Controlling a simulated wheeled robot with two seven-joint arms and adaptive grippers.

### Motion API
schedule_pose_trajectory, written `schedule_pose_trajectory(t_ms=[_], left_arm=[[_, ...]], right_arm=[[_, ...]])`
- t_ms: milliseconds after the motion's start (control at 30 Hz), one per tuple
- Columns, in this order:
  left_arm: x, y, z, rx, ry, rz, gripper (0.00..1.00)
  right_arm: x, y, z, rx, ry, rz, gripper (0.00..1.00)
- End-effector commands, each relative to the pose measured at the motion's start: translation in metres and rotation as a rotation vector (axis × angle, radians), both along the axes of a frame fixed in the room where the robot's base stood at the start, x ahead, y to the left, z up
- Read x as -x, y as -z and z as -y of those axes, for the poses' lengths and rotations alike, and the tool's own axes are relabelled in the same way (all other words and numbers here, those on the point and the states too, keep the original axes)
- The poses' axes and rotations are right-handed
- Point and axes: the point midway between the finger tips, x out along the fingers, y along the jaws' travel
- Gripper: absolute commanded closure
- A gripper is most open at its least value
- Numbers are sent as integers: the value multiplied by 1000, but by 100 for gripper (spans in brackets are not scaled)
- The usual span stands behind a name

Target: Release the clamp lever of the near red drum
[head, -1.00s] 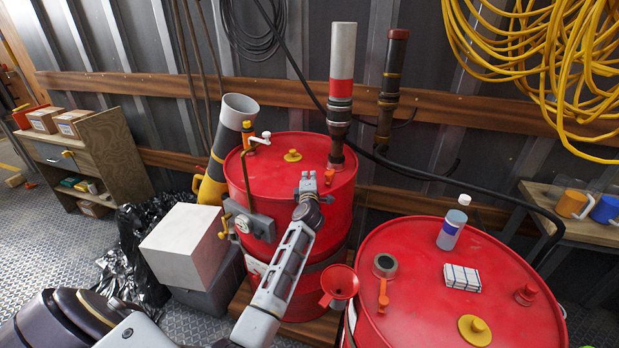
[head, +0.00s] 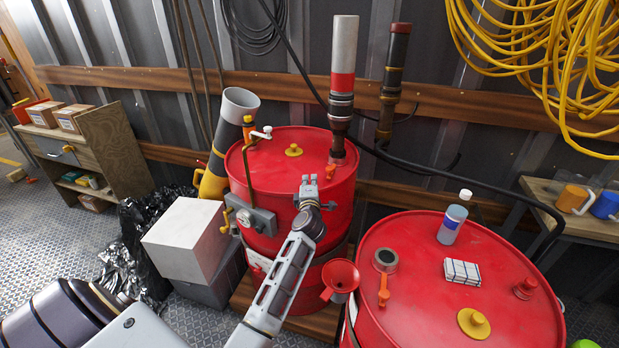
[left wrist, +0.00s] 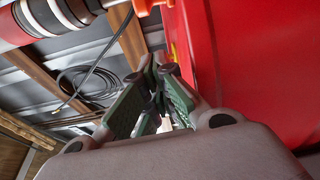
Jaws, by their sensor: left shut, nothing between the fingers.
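The nearer red drum (head: 425,320) stands at the lower right of the head view. On its lid an orange lever (head: 384,293) extends from an open dark round port (head: 385,259). A second red drum (head: 265,180) stands farther back. A red-and-white tube (head: 343,70) rises from its lid, with a small orange lever (head: 331,171) at the foot. My left gripper (head: 309,182) is shut and empty, in front of the farther drum's rim and just below that small lever. In the left wrist view its green-padded fingers (left wrist: 154,72) sit beside a red surface. My right gripper is not seen.
A bottle (head: 453,220), a striped block (head: 462,272) and a yellow cap (head: 474,322) are on the nearer drum's lid. A red funnel (head: 340,278) hangs between the drums. A white box (head: 185,240) and black bags stand left. A black hose runs behind.

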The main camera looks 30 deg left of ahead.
Motion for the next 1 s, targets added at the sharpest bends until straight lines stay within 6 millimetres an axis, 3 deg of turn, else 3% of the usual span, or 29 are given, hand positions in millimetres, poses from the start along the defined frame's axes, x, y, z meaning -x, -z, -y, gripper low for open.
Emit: schedule_pose_trajectory(t_ms=[400,1000], left_arm=[[30,0,20,1,0,-1,100],[33,-1,22,0,0,0,100]], right_arm=[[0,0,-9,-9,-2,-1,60],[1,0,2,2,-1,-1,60]])
